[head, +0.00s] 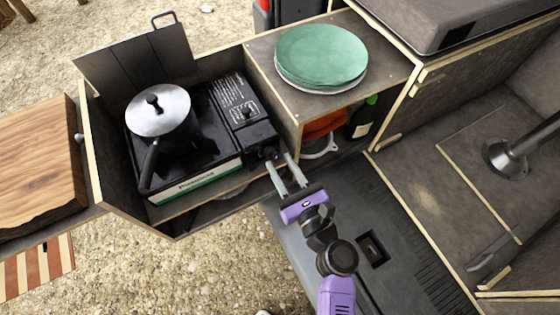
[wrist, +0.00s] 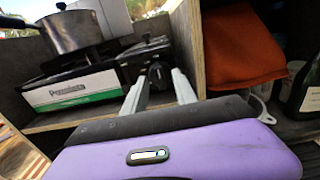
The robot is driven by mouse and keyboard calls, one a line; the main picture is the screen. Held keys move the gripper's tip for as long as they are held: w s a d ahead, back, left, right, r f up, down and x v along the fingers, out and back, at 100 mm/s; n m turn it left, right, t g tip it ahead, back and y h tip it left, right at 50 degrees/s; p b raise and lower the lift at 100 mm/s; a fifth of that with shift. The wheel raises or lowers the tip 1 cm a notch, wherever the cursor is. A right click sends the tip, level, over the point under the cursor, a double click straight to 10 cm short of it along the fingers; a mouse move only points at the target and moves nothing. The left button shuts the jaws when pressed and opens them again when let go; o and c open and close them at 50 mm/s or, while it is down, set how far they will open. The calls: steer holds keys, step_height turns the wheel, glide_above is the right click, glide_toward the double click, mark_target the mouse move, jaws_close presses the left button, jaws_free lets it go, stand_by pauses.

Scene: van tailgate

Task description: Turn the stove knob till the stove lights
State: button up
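The black portable stove (head: 237,105) sits in the wooden box at the left, with a green and white label on its front edge. Its dark round knob (wrist: 158,74) faces me at the right end of the stove's front; in the head view the knob (head: 270,152) is small and dark. My purple and grey gripper (head: 280,162) is open and empty, just in front of the knob. In the wrist view the fingertips (wrist: 159,77) show on either side of the knob, with gaps; I cannot tell how deep they reach. No flame shows; the burner is hidden under the pot.
A lidded pot (head: 158,110) stands on the stove, its handle towards me. A wooden partition (wrist: 188,40) rises right of the knob. Green plates (head: 321,55) lie on the shelf above an orange cloth (wrist: 240,45) and a bottle (head: 363,118).

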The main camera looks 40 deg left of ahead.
steer(key=shift+w+a, duration=0.25)
steer(key=shift+a, duration=0.3)
jaws_close()
